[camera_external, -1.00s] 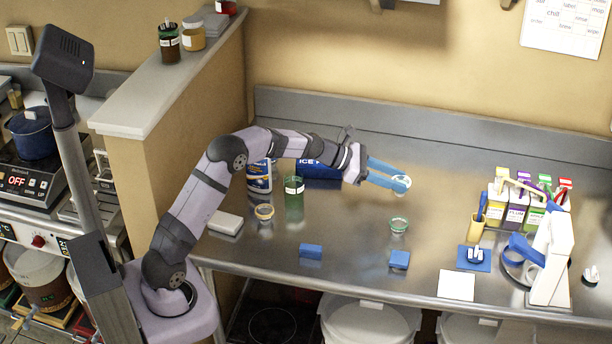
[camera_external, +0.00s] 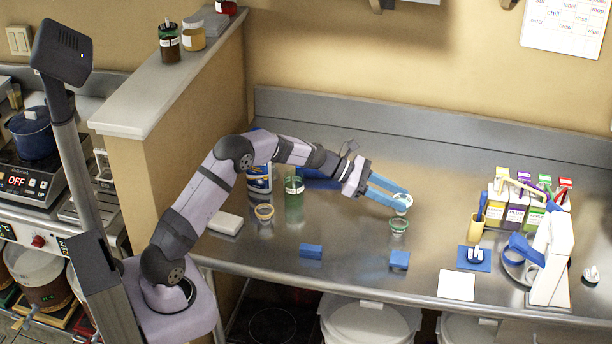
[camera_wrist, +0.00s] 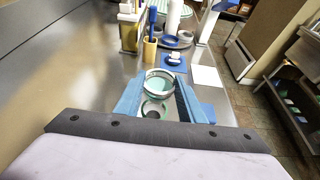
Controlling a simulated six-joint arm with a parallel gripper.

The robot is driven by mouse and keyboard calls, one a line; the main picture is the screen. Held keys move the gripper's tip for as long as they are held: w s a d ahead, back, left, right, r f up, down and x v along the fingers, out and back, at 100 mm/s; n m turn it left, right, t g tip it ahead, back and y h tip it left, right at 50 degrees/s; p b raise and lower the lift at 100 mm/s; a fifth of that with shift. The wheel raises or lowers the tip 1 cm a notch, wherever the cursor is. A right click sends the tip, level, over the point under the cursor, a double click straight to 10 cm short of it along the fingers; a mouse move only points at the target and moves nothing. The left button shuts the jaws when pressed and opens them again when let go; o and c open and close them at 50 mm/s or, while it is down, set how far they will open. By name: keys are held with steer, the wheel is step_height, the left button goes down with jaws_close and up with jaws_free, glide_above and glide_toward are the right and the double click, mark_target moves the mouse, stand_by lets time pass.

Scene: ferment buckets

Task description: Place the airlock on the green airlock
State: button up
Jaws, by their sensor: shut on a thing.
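My gripper (camera_external: 404,202) has long blue fingers and is shut on a pale, round airlock (camera_external: 402,201). In the wrist view the airlock (camera_wrist: 160,83) is a clear cup with a whitish rim, held between the fingertips. The green airlock (camera_external: 398,225) stands on the steel counter just below the held one in the external view. In the wrist view the green airlock (camera_wrist: 153,109) shows partly, behind and below the held airlock. The held airlock is above it; I cannot tell whether they touch.
Two blue blocks (camera_external: 399,260) (camera_external: 311,251) lie near the counter's front edge. A yellow cup (camera_external: 477,226), a white card (camera_external: 457,285) and a white stand (camera_external: 551,260) are at right.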

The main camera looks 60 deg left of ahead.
steer(key=shift+f+p, duration=0.5)
steer(key=shift+f, duration=1.5)
steer(key=shift+f+b, duration=0.65)
steer(key=shift+b, duration=0.4)
steer(key=o, duration=1)
steer(key=shift+r+p, duration=0.2)
steer(key=shift+p, duration=0.1)
steer(key=shift+r+p, duration=0.7)
steer(key=shift+p, duration=0.35)
steer(key=b+v, duration=0.2)
steer(key=v, duration=0.4)
steer(key=b+v, duration=0.2)
steer(key=v, duration=0.3)
steer(key=shift+s+a, duration=0.3)
steer(key=shift+s, duration=0.05)
